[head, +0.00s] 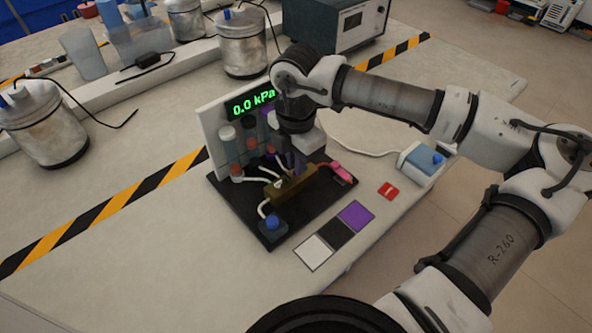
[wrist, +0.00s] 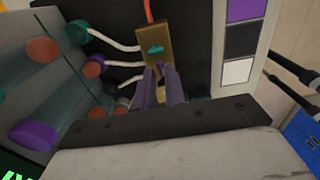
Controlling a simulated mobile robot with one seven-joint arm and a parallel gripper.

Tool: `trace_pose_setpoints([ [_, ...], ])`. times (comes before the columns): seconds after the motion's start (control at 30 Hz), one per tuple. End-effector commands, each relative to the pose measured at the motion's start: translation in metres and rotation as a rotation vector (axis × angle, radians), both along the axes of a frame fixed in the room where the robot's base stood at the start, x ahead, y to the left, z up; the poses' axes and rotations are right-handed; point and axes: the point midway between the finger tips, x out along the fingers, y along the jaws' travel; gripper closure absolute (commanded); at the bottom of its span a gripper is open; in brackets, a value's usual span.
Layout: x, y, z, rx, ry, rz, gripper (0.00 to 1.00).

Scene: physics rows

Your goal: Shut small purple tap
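A brass manifold block (head: 291,186) sits on a black base board (head: 243,215); the block also shows in the wrist view (wrist: 154,40). A teal tap handle (wrist: 156,49) is on top of it. My gripper (head: 297,166) points down at the block, and in the wrist view its two purple-grey fingers (wrist: 161,78) are close together over the near end of the block.
A panel (head: 212,125) reading 0.0 kPa stands behind, with clear tubes and coloured caps, including a small purple cap (wrist: 93,68) and a large purple cap (wrist: 35,135). White hoses run to the block. A pink object (head: 341,173) and a blue knob (head: 271,223) are nearby.

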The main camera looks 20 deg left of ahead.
Motion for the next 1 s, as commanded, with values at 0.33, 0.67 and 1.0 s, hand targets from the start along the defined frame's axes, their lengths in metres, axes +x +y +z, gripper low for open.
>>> trace_pose_setpoints([
  [0.33, 0.000, 0.000, -0.006, 0.000, 0.000, 0.000, 0.88],
  [0.67, 0.000, 0.000, -0.011, 0.000, 0.000, 0.000, 0.88],
  [1.0, 0.000, 0.000, -0.016, -0.001, -0.001, 0.000, 0.88],
])
